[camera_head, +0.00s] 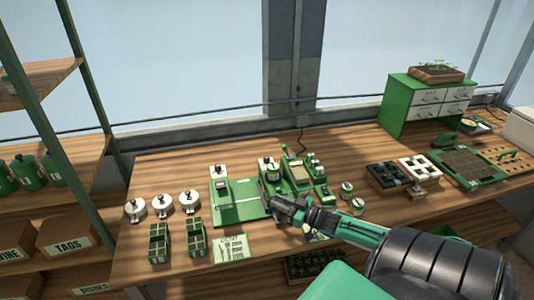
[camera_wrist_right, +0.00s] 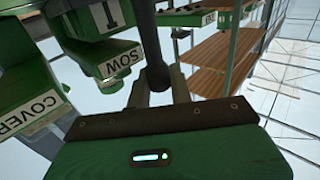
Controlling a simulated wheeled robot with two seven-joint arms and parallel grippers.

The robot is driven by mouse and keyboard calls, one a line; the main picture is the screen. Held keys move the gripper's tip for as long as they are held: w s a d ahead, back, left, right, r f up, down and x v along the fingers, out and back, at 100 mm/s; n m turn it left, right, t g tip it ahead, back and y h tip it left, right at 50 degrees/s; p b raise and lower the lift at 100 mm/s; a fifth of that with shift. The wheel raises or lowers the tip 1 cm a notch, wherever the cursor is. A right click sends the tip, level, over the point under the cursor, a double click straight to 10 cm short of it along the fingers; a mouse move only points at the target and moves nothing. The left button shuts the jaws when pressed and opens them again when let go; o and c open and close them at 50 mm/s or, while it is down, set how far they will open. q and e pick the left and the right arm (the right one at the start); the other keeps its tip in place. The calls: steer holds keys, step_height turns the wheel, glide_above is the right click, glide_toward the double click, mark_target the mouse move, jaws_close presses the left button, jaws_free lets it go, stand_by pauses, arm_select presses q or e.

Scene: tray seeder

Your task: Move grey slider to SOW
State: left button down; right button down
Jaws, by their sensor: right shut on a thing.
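The tray seeder is a green machine (camera_head: 241,213) with white-topped hoppers, near the middle of the bench. My right gripper (camera_head: 268,193) reaches its right side from the lower right. In the right wrist view, my right gripper (camera_wrist_right: 160,88) is shut on a dark grey rod with a rounded end (camera_wrist_right: 154,76), which looks like the grey slider. A SOW label (camera_wrist_right: 118,58) is just left of the rod, and a COVER label (camera_wrist_right: 32,113) is farther left. In the head view the slider is hidden by the gripper. My left gripper is not in view.
White round pots (camera_head: 162,205) and green cell trays (camera_head: 196,238) stand left of the machine. A printed card (camera_head: 230,248) lies in front. Black and white trays (camera_head: 388,178) and a green drawer cabinet (camera_head: 428,105) are at right. Bare wood lies behind the pots.

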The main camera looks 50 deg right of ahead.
steer(key=shift+s+d, duration=0.35)
steer(key=shift+d, duration=0.2)
steer(key=c, duration=1.3)
jaws_free()
steer(key=b+v, duration=0.3)
steer(key=v, duration=1)
steer(key=shift+s, duration=0.4)
